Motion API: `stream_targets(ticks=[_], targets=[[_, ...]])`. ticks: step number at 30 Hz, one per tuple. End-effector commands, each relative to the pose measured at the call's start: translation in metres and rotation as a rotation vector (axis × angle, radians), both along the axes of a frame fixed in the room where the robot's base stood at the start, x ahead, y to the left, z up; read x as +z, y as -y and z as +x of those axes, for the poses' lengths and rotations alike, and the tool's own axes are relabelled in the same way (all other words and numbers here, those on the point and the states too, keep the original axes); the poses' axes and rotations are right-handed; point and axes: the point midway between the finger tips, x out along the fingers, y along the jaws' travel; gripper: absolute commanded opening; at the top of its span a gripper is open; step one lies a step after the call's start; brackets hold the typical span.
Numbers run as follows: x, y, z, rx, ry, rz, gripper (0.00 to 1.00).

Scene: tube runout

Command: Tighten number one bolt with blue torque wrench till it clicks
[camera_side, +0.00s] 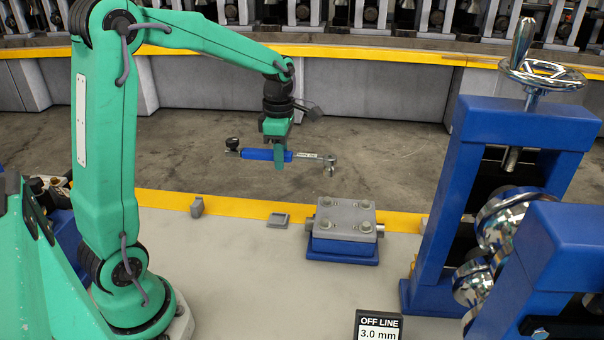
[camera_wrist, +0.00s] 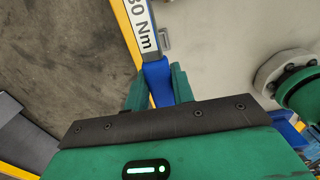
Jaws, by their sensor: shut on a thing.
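My gripper (camera_side: 279,158) is shut on the blue handle of the torque wrench (camera_side: 257,155). The wrench lies level in the air, with its silver head and socket (camera_side: 330,168) to the right and a dark knob at its left end. In the wrist view my gripper (camera_wrist: 160,85) clasps the blue wrench (camera_wrist: 156,72), whose label reads "0 Nm" at the end. The grey block (camera_side: 344,218) with several bolts on top sits on a blue base, below and right of the socket, apart from it. I cannot read any bolt number.
A blue roller stand (camera_side: 510,130) with a handwheel (camera_side: 543,73) and shiny rollers (camera_side: 500,225) stands at the right. A small grey holder (camera_side: 197,207) and a grey tray (camera_side: 278,220) sit near the yellow edge. A display (camera_side: 378,326) reads "OFF LINE 3.0 mm".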

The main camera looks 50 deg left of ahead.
Motion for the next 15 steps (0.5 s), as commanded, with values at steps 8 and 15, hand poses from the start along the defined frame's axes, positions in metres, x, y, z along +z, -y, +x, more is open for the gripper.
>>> stream_targets(ticks=[8, 15], targets=[[-0.004, 0.0, 0.0, 0.0, 0.0, 0.0, 0.0], [-0.015, 0.0, 0.0, 0.0, -0.001, -0.001, 0.0]])
